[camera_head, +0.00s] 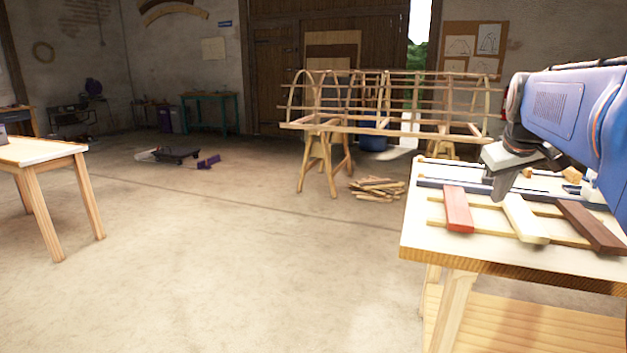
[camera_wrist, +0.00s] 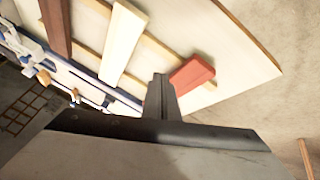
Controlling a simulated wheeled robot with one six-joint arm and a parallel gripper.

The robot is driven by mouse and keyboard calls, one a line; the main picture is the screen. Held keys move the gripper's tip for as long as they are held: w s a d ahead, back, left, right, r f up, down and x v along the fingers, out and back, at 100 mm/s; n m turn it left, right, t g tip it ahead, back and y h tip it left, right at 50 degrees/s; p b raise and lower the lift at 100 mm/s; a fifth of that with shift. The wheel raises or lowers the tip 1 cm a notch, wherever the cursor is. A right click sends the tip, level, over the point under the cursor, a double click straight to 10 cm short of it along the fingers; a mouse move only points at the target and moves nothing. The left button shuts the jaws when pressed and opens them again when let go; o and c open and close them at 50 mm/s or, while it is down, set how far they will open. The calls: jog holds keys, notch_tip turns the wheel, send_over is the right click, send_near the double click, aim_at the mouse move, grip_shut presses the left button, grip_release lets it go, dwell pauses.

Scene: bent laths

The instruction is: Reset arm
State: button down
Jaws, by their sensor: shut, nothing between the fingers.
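My arm reaches in from the right in the head view, over a wooden workbench (camera_head: 470,258). My gripper (camera_head: 497,196) points down near the bench's far left part, behind the red lath. In the wrist view my gripper (camera_wrist: 160,85) shows its fingers together with nothing held. A red lath (camera_head: 458,209), a cream lath (camera_head: 524,218) and a dark brown lath (camera_head: 590,226) lie side by side across two thin wooden strips. In the wrist view the red lath (camera_wrist: 192,75) is just right of the fingertips. The cream lath (camera_wrist: 123,42) and brown lath (camera_wrist: 56,28) lie further left.
A blue and grey rail (camera_head: 455,184) runs along the bench behind the laths, with small wooden pieces near it. A slatted wooden frame (camera_head: 385,128) stands on trestles behind. Loose sticks (camera_head: 377,188) lie on the floor. Another table (camera_head: 40,153) stands left; the middle floor is clear.

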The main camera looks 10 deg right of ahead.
jog(key=s+a+f+y, duration=0.15)
jog(key=a+f, duration=0.25)
jog(key=a, duration=0.4)
jog(key=s+a+f+y, duration=0.1)
jog(key=s+a+f, duration=0.3)
jog(key=a, duration=0.5)
jog(key=s+a+f+n+y, duration=0.1)
jog(key=s+a+f, duration=0.8)
jog(key=a+f, duration=0.2)
notch_tip(320, 180, down, 2)
jog(key=shift+s+a+f+n, duration=0.15)
jog(key=shift+s+a+n, duration=0.05)
jog(key=shift+a+n, duration=0.1)
jog(key=shift+d, duration=0.15)
